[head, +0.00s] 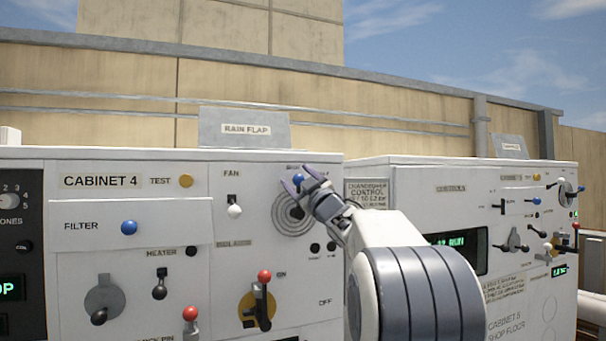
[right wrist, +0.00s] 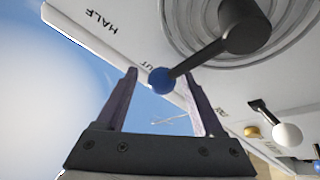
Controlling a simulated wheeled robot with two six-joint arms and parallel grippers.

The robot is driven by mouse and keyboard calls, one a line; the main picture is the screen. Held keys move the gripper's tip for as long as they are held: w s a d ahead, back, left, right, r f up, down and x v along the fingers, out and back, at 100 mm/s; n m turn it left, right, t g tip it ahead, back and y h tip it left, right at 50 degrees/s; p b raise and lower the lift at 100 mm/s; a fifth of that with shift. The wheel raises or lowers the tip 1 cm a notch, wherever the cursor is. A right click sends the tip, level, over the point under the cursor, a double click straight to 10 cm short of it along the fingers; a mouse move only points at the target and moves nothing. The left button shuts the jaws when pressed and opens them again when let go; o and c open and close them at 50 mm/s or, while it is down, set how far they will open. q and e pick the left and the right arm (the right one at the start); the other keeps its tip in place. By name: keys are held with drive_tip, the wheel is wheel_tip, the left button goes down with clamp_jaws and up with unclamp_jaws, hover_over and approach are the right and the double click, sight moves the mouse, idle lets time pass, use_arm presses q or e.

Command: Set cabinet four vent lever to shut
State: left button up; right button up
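The cabinet four vent lever has a blue ball knob (head: 298,180) on a dark arm over a round grey ringed dial (head: 291,222), at the upper right of the cabinet 4 panel. In the right wrist view the blue knob (right wrist: 162,80) covers the start of a label ending in "UT"; "HALF" is printed to one side. My right gripper (head: 299,175) is at the knob. Its two fingers (right wrist: 159,78) stand apart on either side of the knob, with gaps visible. My left gripper is out of view.
Cabinet 4 (head: 130,185) also carries a white fan switch (head: 234,211), a blue filter knob (head: 129,227), a heater lever (head: 160,290) and a red-knobbed lever (head: 264,276). A rain flap plate (head: 243,128) stands behind. Cabinet 5 (head: 510,322) is at the right.

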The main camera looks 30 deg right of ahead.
drive_tip(key=shift+s+f, duration=0.25)
drive_tip(key=b+v, duration=0.5)
drive_tip(key=v, duration=0.5)
drive_tip(key=shift+r, duration=0.2)
drive_tip(key=shift+a, duration=0.1)
